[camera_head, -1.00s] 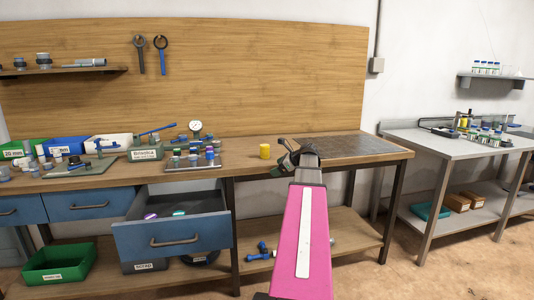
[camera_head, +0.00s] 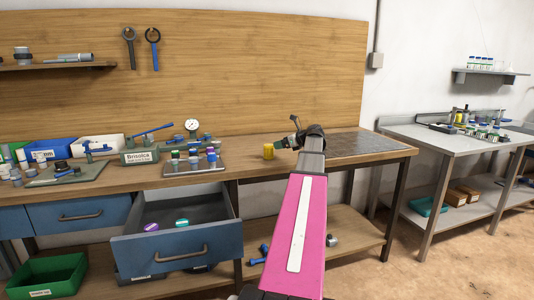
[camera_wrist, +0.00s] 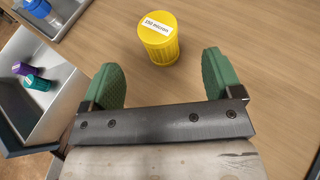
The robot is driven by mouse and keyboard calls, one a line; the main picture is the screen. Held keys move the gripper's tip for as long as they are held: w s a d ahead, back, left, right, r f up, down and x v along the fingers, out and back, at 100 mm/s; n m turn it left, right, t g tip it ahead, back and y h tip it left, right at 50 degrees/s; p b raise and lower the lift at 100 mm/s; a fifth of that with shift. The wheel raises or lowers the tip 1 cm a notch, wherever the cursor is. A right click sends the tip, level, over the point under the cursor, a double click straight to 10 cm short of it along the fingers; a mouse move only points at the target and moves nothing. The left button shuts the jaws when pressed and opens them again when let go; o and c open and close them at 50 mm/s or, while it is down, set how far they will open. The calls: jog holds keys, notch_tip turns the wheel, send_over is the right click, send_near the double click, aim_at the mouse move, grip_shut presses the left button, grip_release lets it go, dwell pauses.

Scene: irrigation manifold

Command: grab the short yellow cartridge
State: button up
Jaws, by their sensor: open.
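The short yellow cartridge (camera_head: 268,151) stands upright on the wooden bench top, just left of my gripper (camera_head: 296,134) in the head view. In the wrist view the yellow cartridge (camera_wrist: 159,42) is a ribbed cylinder with a white label reading "150 micron". It stands ahead of my gripper (camera_wrist: 164,78), roughly centred between the two green fingertips and beyond them. The fingers are apart with nothing between them. In the head view my arm hides part of the bench behind it.
An open blue drawer (camera_head: 178,247) with a purple and a teal piece inside juts out below the bench. A tray of fittings (camera_head: 194,170) stands left of the cartridge. A dark mat (camera_head: 366,146) lies to the right.

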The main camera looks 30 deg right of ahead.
aim_at(271, 146)
jog(key=x, duration=0.8)
jog(key=shift+w+a+f, duration=0.1)
jog(key=shift+w+a, duration=0.05)
jog(key=c, duration=1.1)
